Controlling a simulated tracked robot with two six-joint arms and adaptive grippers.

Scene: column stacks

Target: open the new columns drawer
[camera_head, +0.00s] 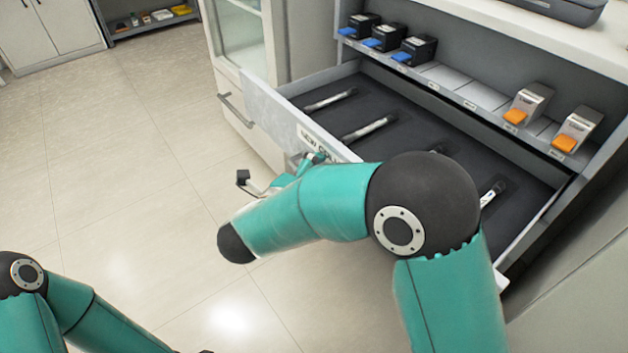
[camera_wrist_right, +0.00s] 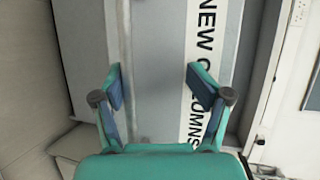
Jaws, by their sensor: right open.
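The new columns drawer (camera_head: 270,108) stands pulled out from the cabinet in the head view. Several slim columns, such as one near the middle (camera_head: 370,128), lie on its dark floor. Its white label (camera_head: 318,140) is partly hidden by my right arm; in the wrist view the label (camera_wrist_right: 200,75) reads "NEW COLUMNS". My right gripper (camera_wrist_right: 153,87) is open at the drawer's front, its fingers apart with nothing seen held between them. In the head view my forearm hides most of that gripper and the handle area. My left arm shows at the bottom left, but its gripper is out of view.
A shelf above the drawer holds dark boxes with blue fronts (camera_head: 411,50) and white boxes with orange fronts (camera_head: 578,130). Another drawer handle (camera_head: 235,110) is on the cabinet to the left. The tiled floor (camera_head: 120,150) at left is clear.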

